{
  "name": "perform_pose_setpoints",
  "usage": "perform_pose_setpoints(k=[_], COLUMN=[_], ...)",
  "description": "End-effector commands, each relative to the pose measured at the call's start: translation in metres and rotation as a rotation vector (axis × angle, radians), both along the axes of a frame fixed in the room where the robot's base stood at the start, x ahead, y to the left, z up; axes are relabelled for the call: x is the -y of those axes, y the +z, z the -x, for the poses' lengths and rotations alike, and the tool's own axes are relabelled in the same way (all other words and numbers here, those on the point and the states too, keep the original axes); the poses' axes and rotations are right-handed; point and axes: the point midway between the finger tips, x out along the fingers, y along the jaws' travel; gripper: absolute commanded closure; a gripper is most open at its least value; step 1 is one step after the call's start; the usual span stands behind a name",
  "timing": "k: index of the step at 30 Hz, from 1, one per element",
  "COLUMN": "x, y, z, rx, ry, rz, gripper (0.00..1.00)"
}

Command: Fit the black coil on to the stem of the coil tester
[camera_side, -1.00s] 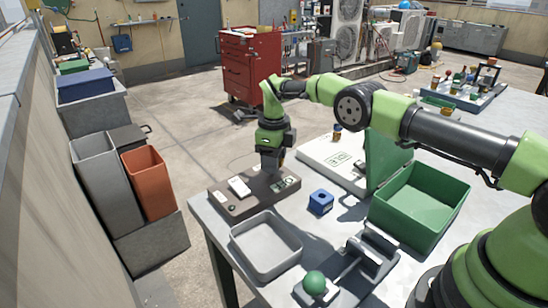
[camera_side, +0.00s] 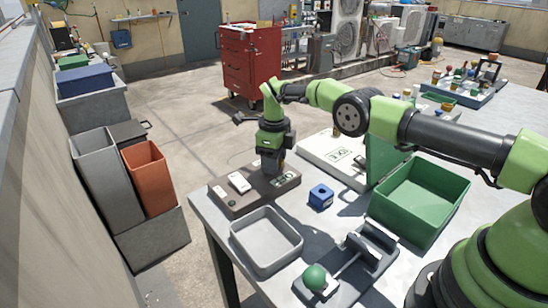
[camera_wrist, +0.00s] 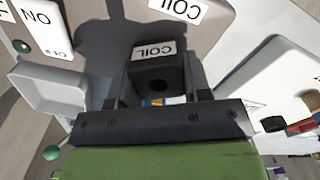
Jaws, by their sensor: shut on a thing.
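My gripper (camera_side: 272,165) is shut on the black coil (camera_wrist: 158,72), a dark block with a white COIL label and a round hole in its near face. In the wrist view the coil sits between my fingers (camera_wrist: 157,97). The coil tester (camera_side: 228,198) is a brown-grey box with a white switch and labels at the table's far left corner. My gripper is over its right part; it also shows in the wrist view (camera_wrist: 100,40). The stem is hidden behind the coil and gripper, so I cannot tell whether the coil is around it.
A blue block (camera_side: 321,196) with a hole stands right of the tester. A grey tray (camera_side: 240,250) is in front. A green bin (camera_side: 432,232), a white case (camera_side: 318,150) and a fixture with a green ball (camera_side: 315,277) stand nearby. A table edge lies left.

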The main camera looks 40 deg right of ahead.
Motion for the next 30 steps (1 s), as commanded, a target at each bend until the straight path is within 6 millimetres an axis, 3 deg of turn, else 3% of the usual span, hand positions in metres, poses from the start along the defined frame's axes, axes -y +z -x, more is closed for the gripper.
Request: perform_pose_setpoints(k=[12,13,16,25,30], x=[0.000,0.000,0.000,0.000,0.000], y=[-0.007,-0.006,-0.006,-0.005,0.007], z=[0.000,0.000,0.000,0.000,0.000], rx=[0.001,0.001,0.001,0.000,0.003], ry=[0.000,0.000,0.000,0.000,0.000], rz=[0.000,0.000,0.000,0.000,0.001], gripper=[0.85,0.49,0.26,0.26,0.26])
